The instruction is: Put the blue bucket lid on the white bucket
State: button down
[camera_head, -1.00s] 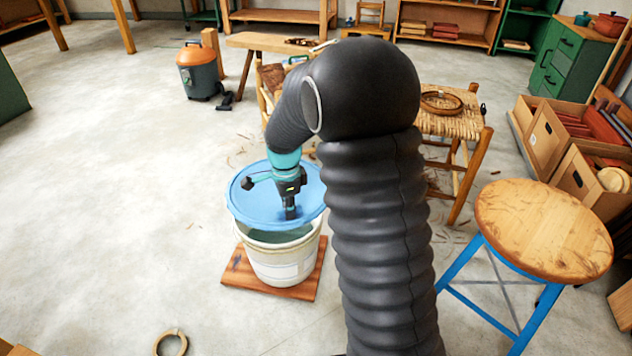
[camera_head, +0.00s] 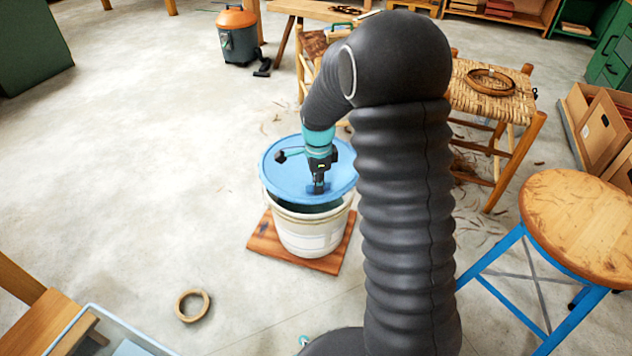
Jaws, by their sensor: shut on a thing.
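The blue bucket lid (camera_head: 283,172) is a flat round disc at the middle of the head view. My gripper (camera_head: 318,188) is shut on it from above, near its centre. The lid is over the white bucket (camera_head: 308,236) and slightly tilted. A dark gap shows between the lid and the bucket's front rim, so the lid is not seated there. The bucket stands upright on a reddish wooden board (camera_head: 268,244) on the floor. The far rim of the bucket is hidden by the lid.
A blue-legged stool (camera_head: 580,225) stands at the right. A woven-seat chair (camera_head: 490,98) is behind my arm. A wooden ring (camera_head: 192,305) lies on the floor front left, near a pale bin (camera_head: 105,335).

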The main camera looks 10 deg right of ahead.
aim_at(318, 197)
jog(key=shift+f+b, duration=1.05)
jog(key=shift+f, duration=0.85)
jog(key=shift+f+b, duration=0.35)
jog(key=shift+f, duration=0.45)
jog(key=c, duration=0.8)
grip_release()
jog(key=shift+s, duration=0.1)
jog(key=shift+r, duration=0.1)
jog(key=shift+r+p, duration=2.55)
jog(key=shift+r, duration=0.9)
